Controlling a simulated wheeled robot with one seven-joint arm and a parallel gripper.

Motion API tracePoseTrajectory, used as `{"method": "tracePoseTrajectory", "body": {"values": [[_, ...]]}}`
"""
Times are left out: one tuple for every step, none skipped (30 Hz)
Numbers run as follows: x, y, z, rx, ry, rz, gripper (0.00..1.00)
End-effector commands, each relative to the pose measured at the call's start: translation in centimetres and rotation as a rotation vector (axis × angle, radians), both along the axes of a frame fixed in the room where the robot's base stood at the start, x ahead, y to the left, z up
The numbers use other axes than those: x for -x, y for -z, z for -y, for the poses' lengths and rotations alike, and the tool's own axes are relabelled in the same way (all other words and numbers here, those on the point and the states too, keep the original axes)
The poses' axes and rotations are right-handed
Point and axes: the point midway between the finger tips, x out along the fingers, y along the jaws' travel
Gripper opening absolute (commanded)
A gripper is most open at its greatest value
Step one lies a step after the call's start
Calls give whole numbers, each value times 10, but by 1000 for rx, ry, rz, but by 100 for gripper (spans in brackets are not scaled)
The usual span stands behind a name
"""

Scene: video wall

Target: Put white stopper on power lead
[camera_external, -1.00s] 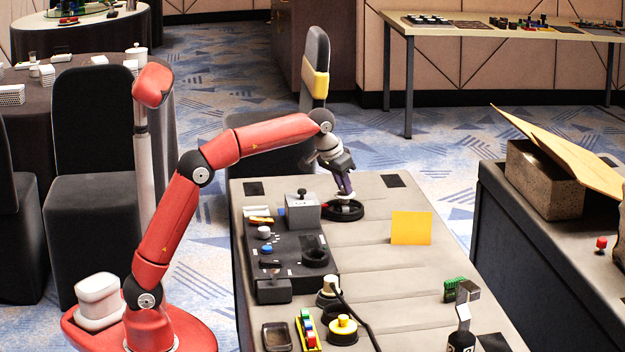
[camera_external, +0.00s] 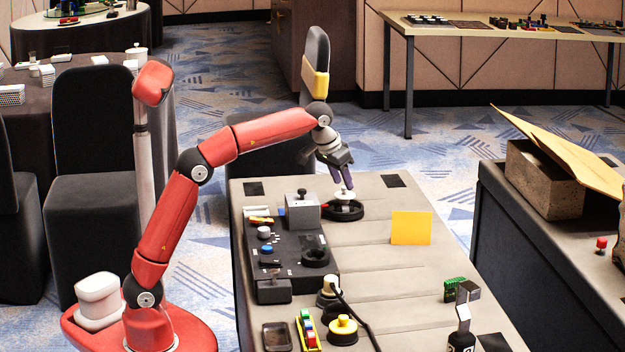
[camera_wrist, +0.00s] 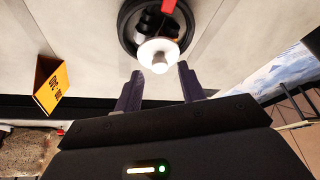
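The white stopper (camera_external: 344,195) is at a round black ring-shaped holder (camera_external: 330,211) at the far end of the table. In the wrist view the stopper (camera_wrist: 159,52) is a white disc with a small knob, over the near side of the black ring (camera_wrist: 126,33). My gripper (camera_external: 345,187) is just above the stopper. In the wrist view my gripper (camera_wrist: 161,77) has its two dark fingers apart, nothing between them, and the stopper just beyond the tips. A black lead (camera_external: 356,318) with a cream end piece (camera_external: 328,289) lies nearer the front; I take it as the power lead.
A dark control panel (camera_external: 287,262) with knobs and a grey box (camera_external: 303,212) stands left of the ring. An orange card (camera_external: 411,228) stands to the right, and a black-and-yellow round piece (camera_external: 343,329) sits near the front. The table's middle right is mostly clear.

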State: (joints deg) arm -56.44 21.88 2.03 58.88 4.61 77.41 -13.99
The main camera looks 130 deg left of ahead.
Motion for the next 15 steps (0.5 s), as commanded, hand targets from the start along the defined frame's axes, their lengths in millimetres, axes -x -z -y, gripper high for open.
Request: {"method": "tracePoseTrajectory", "body": {"values": [[1,-13,4,-3,1,1,40],[1,-20,6,-3,2,3,40],[2,-28,10,-3,1,1,40],[3,-35,12,-4,1,2,40],[4,-41,15,-5,1,2,40],[5,-49,18,-4,0,2,40],[6,-55,20,-4,0,2,40],[7,-60,22,-3,0,2,40],[7,-67,25,-2,1,3,40],[8,-71,27,-2,1,1,40],[9,-76,29,-2,1,1,40],[9,-81,31,-2,1,1,40],[10,-83,32,-1,1,1,40],[10,-86,33,0,1,1,40],[11,-89,34,-1,1,1,40]]}}
